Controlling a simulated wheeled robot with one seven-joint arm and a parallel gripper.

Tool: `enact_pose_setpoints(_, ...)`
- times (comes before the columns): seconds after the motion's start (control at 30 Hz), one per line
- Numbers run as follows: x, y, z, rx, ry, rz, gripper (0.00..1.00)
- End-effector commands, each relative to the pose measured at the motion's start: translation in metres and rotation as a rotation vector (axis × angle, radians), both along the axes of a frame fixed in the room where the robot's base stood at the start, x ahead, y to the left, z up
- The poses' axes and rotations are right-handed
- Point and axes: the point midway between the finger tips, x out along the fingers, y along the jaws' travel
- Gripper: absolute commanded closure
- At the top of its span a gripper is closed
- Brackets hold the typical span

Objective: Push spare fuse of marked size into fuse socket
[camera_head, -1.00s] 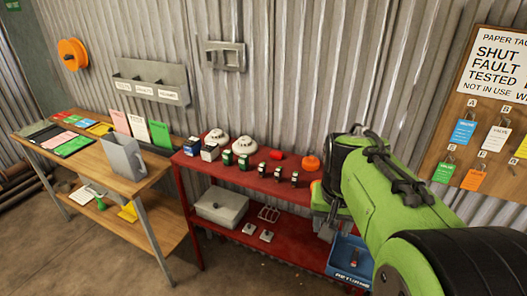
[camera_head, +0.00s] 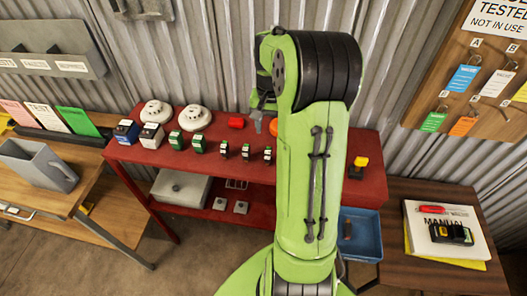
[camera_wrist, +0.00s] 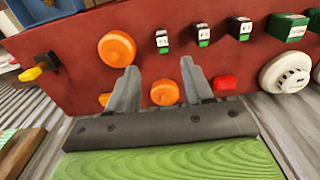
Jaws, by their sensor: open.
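Several small dark fuse-like pieces with white and green marks stand in a row on the red bench; one (camera_head: 246,152) is near the middle. They also show in the wrist view (camera_wrist: 204,36). Their size marks are too small to read. Larger green-and-white blocks (camera_head: 199,144) stand to their left. A black block with a yellow part (camera_head: 359,168) sits at the bench's right end; I cannot tell whether it is the fuse socket. My gripper (camera_wrist: 158,66) is open and empty above the bench, with orange round pieces (camera_wrist: 164,92) around and between its fingers.
White round detectors (camera_head: 195,117) and a red piece (camera_head: 236,122) stand at the back of the red bench (camera_head: 225,173). A blue tray (camera_head: 362,232) is below right. A dark table (camera_head: 395,255) holds a manual and a meter. A tag board (camera_head: 480,85) hangs behind.

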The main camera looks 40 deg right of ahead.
Motion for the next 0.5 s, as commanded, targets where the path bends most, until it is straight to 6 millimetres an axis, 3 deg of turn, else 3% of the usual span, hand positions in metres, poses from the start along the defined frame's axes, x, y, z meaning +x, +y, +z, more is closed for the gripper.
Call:
enact_pose_setpoints(0.03, 0.000, 0.001, -0.016, 0.004, 0.004, 0.001, 0.49)
enact_pose_setpoints(0.2, 0.000, 0.001, -0.056, 0.003, 0.004, 0.001, 0.49)
enact_pose_setpoints(0.37, 0.001, 0.000, -0.074, 0.002, 0.001, 0.001, 0.49)
enact_pose_setpoints(0.5, 0.003, 0.001, -0.099, 0.004, 0.003, 0.002, 0.49)
